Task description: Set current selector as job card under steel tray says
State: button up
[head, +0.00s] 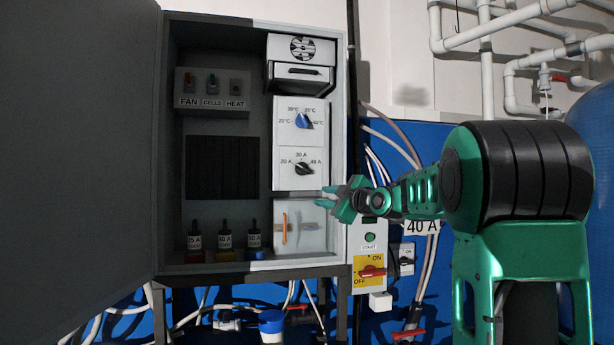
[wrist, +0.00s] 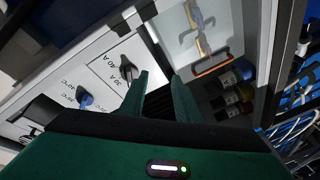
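The current selector is a black knob (head: 303,169) on a white panel, with 20 A, 30 A and 40 A marked around it; I cannot tell surely which mark it points at. It also shows in the wrist view (wrist: 127,68), left of the fingers. My gripper (head: 333,199) is in front of the cabinet's right edge, below and right of the knob and apart from it. In the wrist view its two fingers (wrist: 160,75) stand apart with nothing between them. A 40 A label (head: 422,227) shows beyond my arm. I cannot make out a steel tray or a job card.
A blue temperature knob (head: 303,121) sits above the selector. Below it is a clear cover with an orange handle (head: 285,228). The cabinet door (head: 75,150) stands open at left. A red ON/OFF switch (head: 371,272) is below my gripper. Pipes run at upper right.

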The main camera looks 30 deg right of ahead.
aim_at(305, 170)
notch_tip(305, 170, up, 6)
jog(key=w+n+t+y, duration=0.1)
jog(key=w+n+t, duration=0.1)
jog(key=n, duration=0.1)
jog(key=w, duration=0.3)
jog(key=w+r, duration=0.1)
jog(key=w, duration=0.2)
jog(key=w+r, duration=0.1)
jog(key=w, duration=0.3)
jog(key=shift+r, duration=0.1)
jog(key=shift+c, duration=0.6)
